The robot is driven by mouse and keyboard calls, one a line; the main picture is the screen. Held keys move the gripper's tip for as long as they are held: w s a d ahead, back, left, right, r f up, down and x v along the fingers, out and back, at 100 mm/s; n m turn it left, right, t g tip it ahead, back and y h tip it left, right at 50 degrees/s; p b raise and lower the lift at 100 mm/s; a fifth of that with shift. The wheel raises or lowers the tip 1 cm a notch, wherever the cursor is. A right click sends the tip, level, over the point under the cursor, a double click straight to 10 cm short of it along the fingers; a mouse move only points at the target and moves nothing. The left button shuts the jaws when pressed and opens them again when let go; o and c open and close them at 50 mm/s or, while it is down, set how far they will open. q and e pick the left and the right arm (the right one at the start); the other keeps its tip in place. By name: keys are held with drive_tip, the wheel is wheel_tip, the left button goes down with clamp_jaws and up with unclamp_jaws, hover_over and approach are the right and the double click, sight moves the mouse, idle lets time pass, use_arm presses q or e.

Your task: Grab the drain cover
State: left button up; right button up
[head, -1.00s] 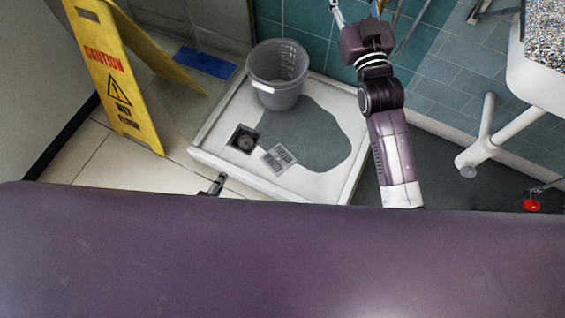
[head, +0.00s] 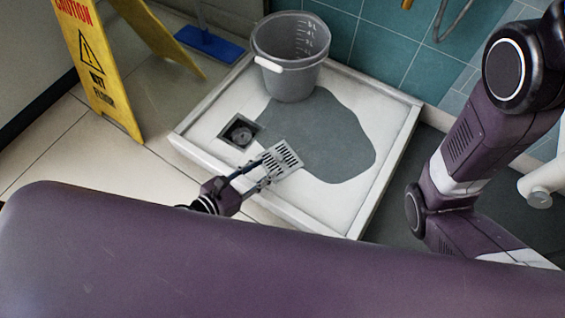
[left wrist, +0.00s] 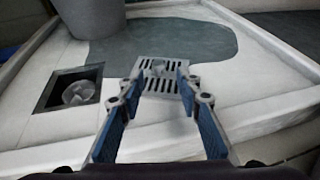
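The drain cover (head: 287,153) is a light grey slotted plate. It lies in the white shower tray, partly over the edge of a dark grey patch. It also shows in the left wrist view (left wrist: 157,84), with a small raised piece near its middle. My left gripper (head: 266,172) is open at the cover's near side. In the left wrist view its two fingers (left wrist: 160,82) stand apart, with their tips over the left and right parts of the cover. I cannot tell whether they touch it. My right gripper is out of view.
A square drain hole (head: 239,132) is left of the cover. A grey bucket (head: 290,70) stands behind it in the tray (head: 335,204). A yellow caution sign (head: 98,75) and a blue mop head (head: 209,43) are at the left. My right arm is at the right.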

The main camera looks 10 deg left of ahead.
sight(279, 157)
use_arm(q)
drive_tip(key=shift+b+x, duration=0.35)
drive_tip(key=shift+x, duration=3.6)
drive_tip(key=shift+w+a+r, duration=0.1)
drive_tip(key=shift+r, duration=0.1)
drive_tip(key=shift+c, duration=0.4)
clamp_jaws()
